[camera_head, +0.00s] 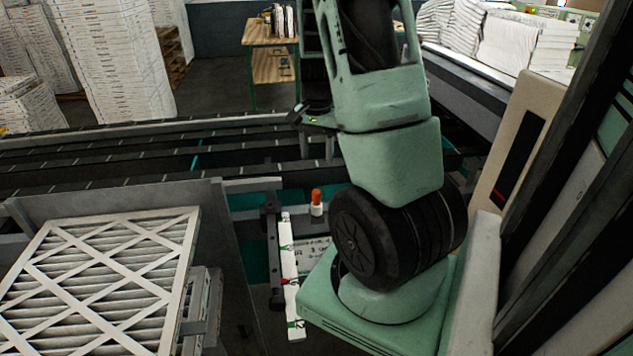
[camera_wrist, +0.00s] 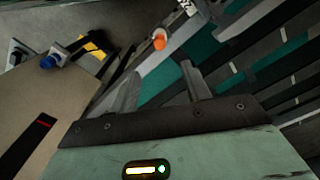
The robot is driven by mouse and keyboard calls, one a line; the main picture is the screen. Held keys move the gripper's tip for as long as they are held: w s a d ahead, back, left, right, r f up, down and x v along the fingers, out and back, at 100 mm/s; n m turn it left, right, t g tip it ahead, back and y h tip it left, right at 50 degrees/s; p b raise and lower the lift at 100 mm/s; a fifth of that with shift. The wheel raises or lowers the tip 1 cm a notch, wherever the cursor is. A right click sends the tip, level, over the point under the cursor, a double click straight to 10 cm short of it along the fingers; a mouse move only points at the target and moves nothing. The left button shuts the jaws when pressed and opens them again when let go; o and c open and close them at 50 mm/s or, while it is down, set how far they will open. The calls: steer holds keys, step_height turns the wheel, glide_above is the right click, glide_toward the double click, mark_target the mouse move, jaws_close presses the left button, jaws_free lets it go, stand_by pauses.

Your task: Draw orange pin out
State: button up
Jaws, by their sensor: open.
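The orange pin (camera_head: 316,196) stands upright in the head view, its orange top above a pale lower part, left of my dark wheel-like arm joint. In the wrist view the orange pin (camera_wrist: 159,40) shows beyond the fingertips, roughly between their lines. My gripper (camera_wrist: 157,82) is open and empty, with its two grey fingers spread apart. The fingers do not touch the pin. My arm hides much of the area right of the pin in the head view.
A pleated filter (camera_head: 95,285) lies at the lower left. Conveyor rails (camera_head: 120,150) run behind. A beige panel (camera_head: 520,140) stands at right; a blue knob (camera_wrist: 48,62) shows in the wrist view.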

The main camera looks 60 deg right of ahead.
mark_target(317, 191)
step_height(317, 191, down, 14)
steer(key=shift+r+p, duration=0.15)
steer(key=shift+p, duration=0.8)
jaws_close()
steer(key=shift+r, duration=0.1)
steer(key=shift+r+p, duration=2.2)
steer(key=shift+r, duration=0.75)
steer(key=shift+r, duration=0.2)
step_height(317, 191, up, 9)
steer(key=p, duration=0.7)
